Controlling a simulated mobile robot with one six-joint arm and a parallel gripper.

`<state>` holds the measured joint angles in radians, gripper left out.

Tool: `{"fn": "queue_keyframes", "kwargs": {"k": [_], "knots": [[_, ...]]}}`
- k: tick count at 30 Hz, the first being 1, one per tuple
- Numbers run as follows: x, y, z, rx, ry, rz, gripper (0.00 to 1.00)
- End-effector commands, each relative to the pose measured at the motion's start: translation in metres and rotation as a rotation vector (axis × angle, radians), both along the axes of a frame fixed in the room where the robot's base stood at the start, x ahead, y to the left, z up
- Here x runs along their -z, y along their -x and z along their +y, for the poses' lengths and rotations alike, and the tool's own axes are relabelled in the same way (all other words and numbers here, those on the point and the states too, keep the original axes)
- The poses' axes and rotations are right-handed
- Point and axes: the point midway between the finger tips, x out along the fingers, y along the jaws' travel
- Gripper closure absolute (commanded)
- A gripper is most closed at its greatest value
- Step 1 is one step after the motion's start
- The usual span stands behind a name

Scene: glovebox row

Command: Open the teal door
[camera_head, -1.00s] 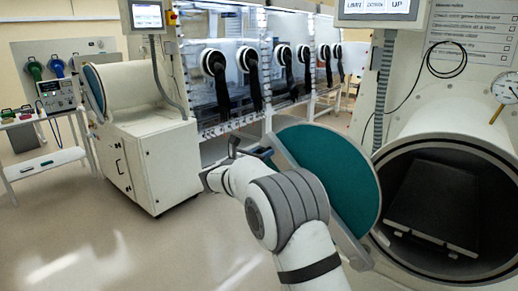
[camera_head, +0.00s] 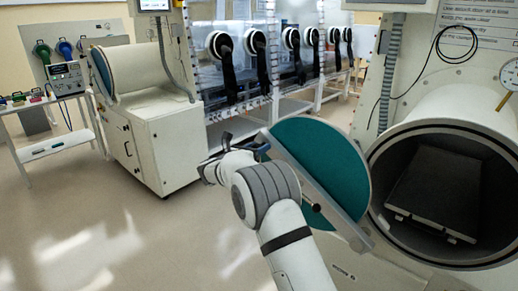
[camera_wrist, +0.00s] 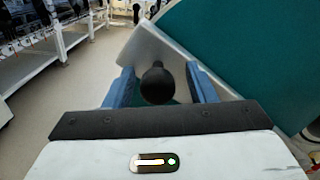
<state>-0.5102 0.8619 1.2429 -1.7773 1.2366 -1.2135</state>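The teal door (camera_head: 335,160) is a round disc with a pale metal bar (camera_head: 325,190) across it. It stands swung open, left of the round mouth of the chamber (camera_head: 400,215). My gripper (camera_head: 258,143) is at the bar's far left end. In the wrist view, a black knob (camera_wrist: 157,84) in front of the bar sits between the blue fingers of my gripper (camera_wrist: 161,88). Gaps show on both sides of the knob, so the fingers look open around it. The teal face (camera_wrist: 245,45) fills the upper right there.
A dark tray (camera_head: 435,195) lies inside the chamber. A white cabinet (camera_head: 150,145) with another cylindrical chamber stands at left. A glovebox row (camera_head: 270,60) with black gloves runs behind. The floor (camera_head: 110,225) at left front is clear.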

Motion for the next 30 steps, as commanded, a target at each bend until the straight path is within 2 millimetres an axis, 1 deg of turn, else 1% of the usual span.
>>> {"fn": "queue_keyframes", "kwargs": {"k": [8,11,18,21,24,30], "knots": [[0.001,0.003,0.002,0.0,0.001,0.001,0.49],[0.002,0.011,0.01,-0.002,0.001,0.001,0.49],[0.002,0.044,0.036,-0.002,0.0,0.0,0.49],[0.002,0.053,0.043,-0.002,0.001,0.001,0.49],[0.001,0.059,0.047,0.0,0.001,0.001,0.49],[0.0,0.06,0.047,0.002,0.0,0.0,0.49]]}}
